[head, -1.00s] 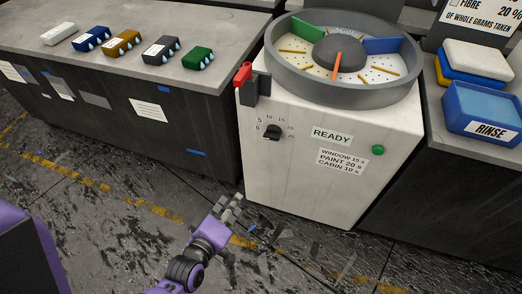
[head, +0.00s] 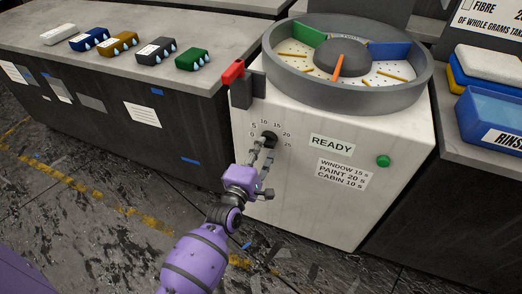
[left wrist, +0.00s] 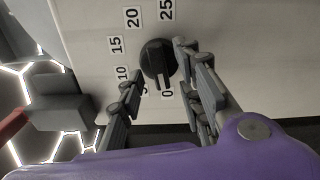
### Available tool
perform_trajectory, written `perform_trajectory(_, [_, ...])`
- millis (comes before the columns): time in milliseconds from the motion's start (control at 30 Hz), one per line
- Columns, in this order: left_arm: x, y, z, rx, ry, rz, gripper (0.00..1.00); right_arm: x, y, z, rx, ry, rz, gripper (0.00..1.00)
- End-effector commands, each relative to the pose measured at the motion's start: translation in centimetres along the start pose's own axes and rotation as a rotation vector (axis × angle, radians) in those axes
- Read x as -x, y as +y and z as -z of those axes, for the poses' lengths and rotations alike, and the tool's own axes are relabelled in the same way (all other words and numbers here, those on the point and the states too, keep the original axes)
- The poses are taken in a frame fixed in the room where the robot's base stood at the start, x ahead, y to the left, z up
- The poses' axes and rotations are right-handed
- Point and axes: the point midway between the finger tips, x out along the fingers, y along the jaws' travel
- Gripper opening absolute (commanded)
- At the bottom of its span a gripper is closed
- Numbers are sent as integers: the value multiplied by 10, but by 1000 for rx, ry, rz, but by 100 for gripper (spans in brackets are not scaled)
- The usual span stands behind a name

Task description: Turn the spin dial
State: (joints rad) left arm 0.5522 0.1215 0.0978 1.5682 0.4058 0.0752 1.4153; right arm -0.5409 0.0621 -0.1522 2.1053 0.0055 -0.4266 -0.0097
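The black spin dial (head: 268,138) sits on the front of the white machine, inside an arc of numbers from 0 to 25. In the left wrist view the dial (left wrist: 157,60) has its raised bar towards the 0. My left gripper (head: 262,151) is just in front of the dial and hides its lower part in the head view. In the left wrist view my left gripper (left wrist: 160,62) is open, one finger on each side of the dial. I cannot tell whether either finger touches it. My right gripper is not in view.
A red-handled lever (head: 232,72) stands at the machine's upper left corner. A READY sign (head: 332,145) and a green button (head: 383,161) are right of the dial. A round drum (head: 290,75) tops the machine. Benches stand on both sides.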

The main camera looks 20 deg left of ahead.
Motion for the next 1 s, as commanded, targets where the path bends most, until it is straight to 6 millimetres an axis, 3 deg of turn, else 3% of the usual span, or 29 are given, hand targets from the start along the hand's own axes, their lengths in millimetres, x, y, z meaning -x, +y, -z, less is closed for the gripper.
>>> perform_trajectory(300, [-3, 0, 0, -1, 0, 1, 32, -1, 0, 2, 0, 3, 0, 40])
perform_trajectory(567, [-3, 0, 0, -1, 0, 1, 0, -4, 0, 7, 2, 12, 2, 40])
perform_trajectory(1000, [-3, 1, 0, -64, 0, 2, 0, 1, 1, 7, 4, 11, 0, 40])
